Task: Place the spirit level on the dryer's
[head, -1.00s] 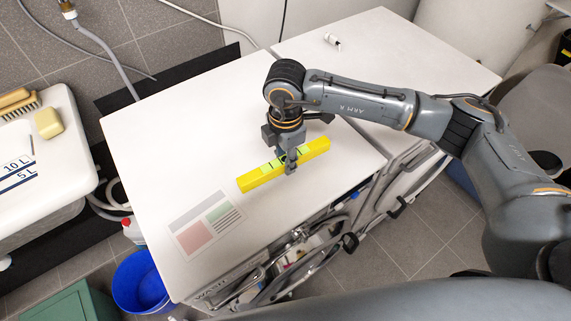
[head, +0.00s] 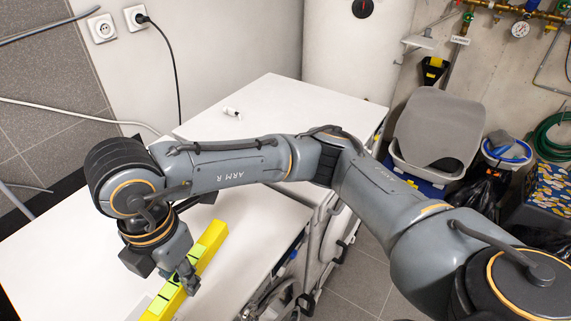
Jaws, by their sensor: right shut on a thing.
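A yellow spirit level (head: 211,242) with green vial windows is in the lower left of the head view, its near end at the picture's bottom edge. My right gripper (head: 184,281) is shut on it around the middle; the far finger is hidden. The level is over the left machine's white top (head: 60,255); it looks lifted, but the gap is hard to judge. The dryer's white top (head: 305,105) lies beyond, partly hidden behind my right arm. My left gripper is not in view.
A small white object with a dark end (head: 231,112) lies on the dryer's top near its left edge. A white tank (head: 345,60) stands behind. Grey tubs (head: 440,125) are on the right. The rest of the visible dryer top is clear.

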